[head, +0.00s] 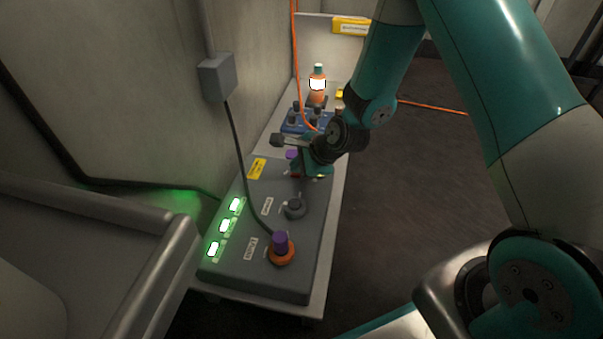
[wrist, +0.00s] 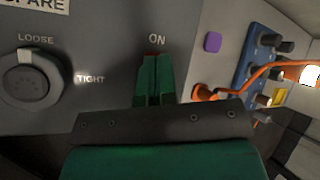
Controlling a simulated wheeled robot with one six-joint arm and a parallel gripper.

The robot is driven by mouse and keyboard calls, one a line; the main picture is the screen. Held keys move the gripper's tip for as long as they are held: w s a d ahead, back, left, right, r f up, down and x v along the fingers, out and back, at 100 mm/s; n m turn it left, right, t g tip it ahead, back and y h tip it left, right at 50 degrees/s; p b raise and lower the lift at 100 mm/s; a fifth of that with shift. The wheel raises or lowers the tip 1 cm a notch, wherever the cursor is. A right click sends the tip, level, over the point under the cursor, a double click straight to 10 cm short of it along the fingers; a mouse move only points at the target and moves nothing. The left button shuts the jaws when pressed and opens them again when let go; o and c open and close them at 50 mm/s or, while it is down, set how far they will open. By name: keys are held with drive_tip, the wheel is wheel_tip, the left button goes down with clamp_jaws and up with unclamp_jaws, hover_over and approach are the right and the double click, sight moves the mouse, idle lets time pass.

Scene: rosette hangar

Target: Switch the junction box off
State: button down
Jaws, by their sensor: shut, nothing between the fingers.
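The junction box (head: 263,213) is a dark grey slanted box on a bench, with three lit green lights (head: 225,225) along its left side. My gripper (head: 299,176) is over its far end. In the wrist view my gripper's green fingers (wrist: 154,68) are together, with nothing between them, just below the "ON" label (wrist: 157,40). A small red part (wrist: 154,54) shows at the fingertips; the fingers hide the rest of it. I cannot tell whether they touch it. A round knob (wrist: 31,80) marked "LOOSE" and "TIGHT" lies to the left.
A purple-topped plug (head: 281,243) sits in an orange ring at the box's near end, with a black cable to a wall box (head: 217,77). Beyond stand a blue panel (head: 296,122) with knobs, an orange cable (head: 297,50) and an orange bottle (head: 317,95). Open floor lies right.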

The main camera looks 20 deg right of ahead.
sight(297, 175)
drive_tip(key=shift+d+f, duration=0.15)
drive_tip(key=shift+f, duration=0.5)
idle(0.7)
drive_tip(key=shift+r+p, duration=0.45)
drive_tip(key=shift+p, duration=0.2)
drive_tip(key=shift+s, duration=0.15)
drive_tip(key=shift+r+p, duration=0.25)
drive_tip(key=shift+p, duration=0.05)
drive_tip(key=r+p, duration=0.5)
drive_tip(key=shift+w+a, duration=0.25)
drive_tip(key=shift+a, duration=0.1)
drive_tip(key=shift+f, duration=0.1)
